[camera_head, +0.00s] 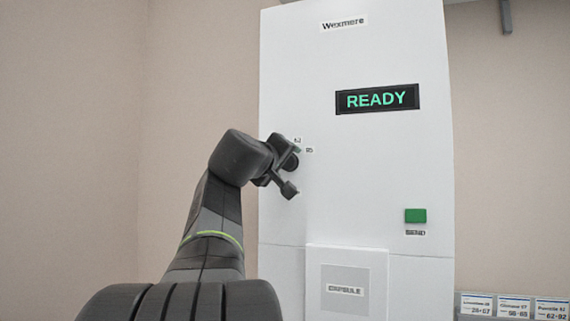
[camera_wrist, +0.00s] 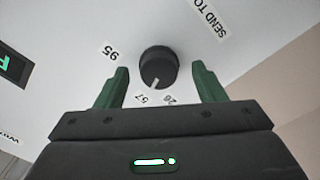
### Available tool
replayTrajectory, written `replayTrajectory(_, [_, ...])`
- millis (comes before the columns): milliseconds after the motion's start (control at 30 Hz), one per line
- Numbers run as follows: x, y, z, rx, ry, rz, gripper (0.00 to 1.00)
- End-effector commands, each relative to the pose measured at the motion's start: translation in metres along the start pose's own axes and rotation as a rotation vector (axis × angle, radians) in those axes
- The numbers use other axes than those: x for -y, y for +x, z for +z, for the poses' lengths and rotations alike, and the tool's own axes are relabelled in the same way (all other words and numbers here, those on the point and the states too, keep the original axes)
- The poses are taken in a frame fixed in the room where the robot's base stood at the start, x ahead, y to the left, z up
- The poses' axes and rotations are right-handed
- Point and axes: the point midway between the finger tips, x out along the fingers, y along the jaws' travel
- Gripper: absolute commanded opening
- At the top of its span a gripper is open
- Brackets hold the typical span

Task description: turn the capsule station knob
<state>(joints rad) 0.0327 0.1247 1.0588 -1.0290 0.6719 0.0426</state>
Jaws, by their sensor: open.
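The capsule station (camera_head: 350,190) is a tall white cabinet, with its lit display (camera_head: 377,99) reading READY. Its round black knob (camera_wrist: 158,68) shows in the wrist view, with a white pointer line aimed down and slightly left, towards a label (camera_wrist: 141,99) that seems to read 57. My gripper (camera_head: 284,166) is at the left part of the cabinet front and largely hides the knob in the head view. In the wrist view its green fingers are open, one on each side of the knob, with visible gaps between them and it.
Other small labels (camera_wrist: 111,53) surround the knob, and a SEND TO label (camera_wrist: 209,17) is beyond it. A green button (camera_head: 415,216) is at the cabinet's lower right. A capsule hatch (camera_head: 346,267) protrudes below. Signs (camera_head: 513,306) stand at the lower right.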

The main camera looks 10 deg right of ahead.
Motion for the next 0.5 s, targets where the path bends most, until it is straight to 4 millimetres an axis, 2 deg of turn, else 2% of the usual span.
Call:
replayTrajectory(300, [0.001,-0.071,0.0,-0.008,0.002,-0.002,0.63])
replayTrajectory(500, [0.001,-0.108,0.0,-0.006,0.003,-0.002,0.63])
